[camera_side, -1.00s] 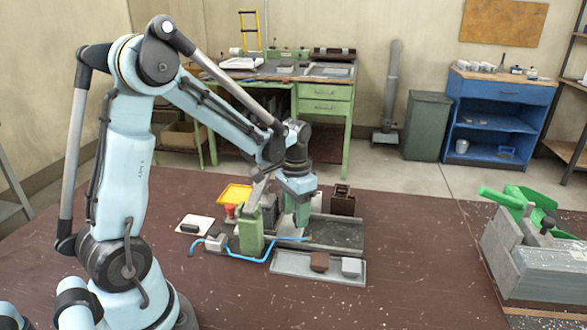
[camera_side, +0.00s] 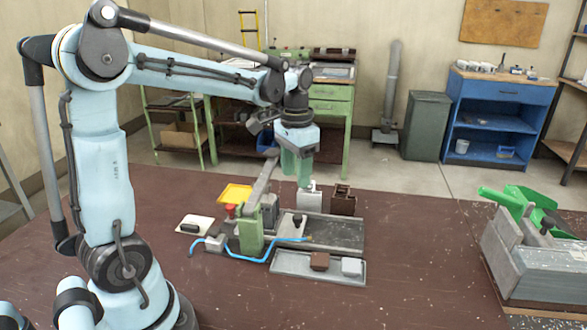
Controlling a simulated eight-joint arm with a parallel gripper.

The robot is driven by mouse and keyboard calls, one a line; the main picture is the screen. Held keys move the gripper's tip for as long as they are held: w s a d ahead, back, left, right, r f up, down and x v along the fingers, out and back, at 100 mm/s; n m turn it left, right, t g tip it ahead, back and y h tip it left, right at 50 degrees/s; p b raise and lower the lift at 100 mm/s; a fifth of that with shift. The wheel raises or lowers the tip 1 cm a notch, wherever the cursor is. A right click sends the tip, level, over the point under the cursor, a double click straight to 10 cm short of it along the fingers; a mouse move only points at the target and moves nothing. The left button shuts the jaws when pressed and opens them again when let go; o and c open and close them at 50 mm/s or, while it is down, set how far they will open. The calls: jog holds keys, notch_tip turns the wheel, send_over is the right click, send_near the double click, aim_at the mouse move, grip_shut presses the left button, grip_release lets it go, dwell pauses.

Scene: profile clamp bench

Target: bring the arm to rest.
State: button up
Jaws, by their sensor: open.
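My gripper (camera_side: 301,182) hangs from my light-blue arm, pointing down, with green fingers. It is above the clamp fixture on the brown bench (camera_side: 420,285) and appears empty. The fixture has a green upright block (camera_side: 250,232), a grey lever (camera_side: 262,182) slanting up to the right, and a dark grey base plate (camera_side: 338,232). A pale block (camera_side: 310,197) stands below my fingertips, and I cannot tell the exact gap between them.
A grey tray (camera_side: 290,270) with a brown and a pale block lies in front. A blue hose (camera_side: 262,258), yellow tray (camera_side: 236,193) and dark brown box (camera_side: 343,202) are near the fixture. A grey machine with green parts (camera_side: 530,255) stands at right. The bench between is clear.

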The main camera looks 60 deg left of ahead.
jog(key=shift+r, duration=0.6)
jog(key=s+d+f+t, duration=0.2)
jog(key=s+d+t, duration=0.5)
jog(key=d, duration=0.4)
jog(key=shift+s, duration=0.3)
jog(key=shift+a, duration=0.1)
dwell(1.0)
